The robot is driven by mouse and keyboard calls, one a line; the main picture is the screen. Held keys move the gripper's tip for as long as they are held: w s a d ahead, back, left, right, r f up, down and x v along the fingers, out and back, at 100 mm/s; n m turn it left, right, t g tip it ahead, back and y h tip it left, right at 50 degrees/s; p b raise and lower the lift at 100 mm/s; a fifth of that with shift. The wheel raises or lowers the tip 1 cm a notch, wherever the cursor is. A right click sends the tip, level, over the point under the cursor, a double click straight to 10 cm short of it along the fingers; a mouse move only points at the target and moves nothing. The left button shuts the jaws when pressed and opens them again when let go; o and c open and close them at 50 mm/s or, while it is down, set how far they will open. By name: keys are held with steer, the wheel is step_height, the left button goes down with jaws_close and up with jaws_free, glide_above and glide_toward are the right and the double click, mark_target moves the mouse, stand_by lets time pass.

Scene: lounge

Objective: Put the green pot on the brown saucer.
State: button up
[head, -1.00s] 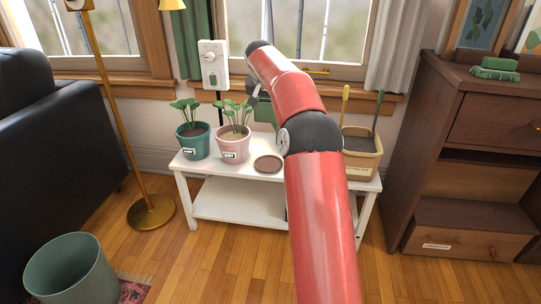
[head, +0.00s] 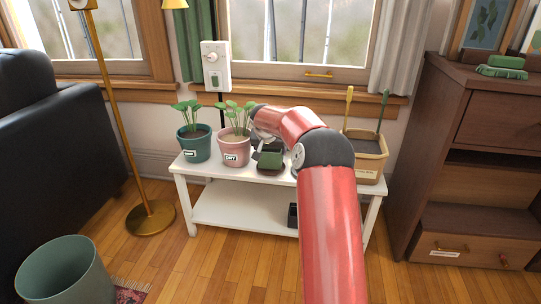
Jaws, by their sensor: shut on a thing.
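A small dark green pot (head: 270,158) is at the middle of the white bench, partly hidden by my arm. My gripper (head: 267,147) is shut on it from behind and above; the fingers are mostly hidden. The brown saucer (head: 271,172) shows only as a dark brown strip right below the pot. The pot looks upright over the saucer; I cannot tell whether it touches it.
On the white bench (head: 240,207), a teal pot (head: 193,151) and a pink pot (head: 233,152), both with plants, stand left of the saucer. A tan planter box (head: 369,165) with tools stands at the right. A wooden cabinet (head: 475,165) is further right.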

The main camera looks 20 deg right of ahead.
steer(key=shift+f, duration=0.8)
steer(key=shift+f, duration=0.1)
steer(key=o, duration=1)
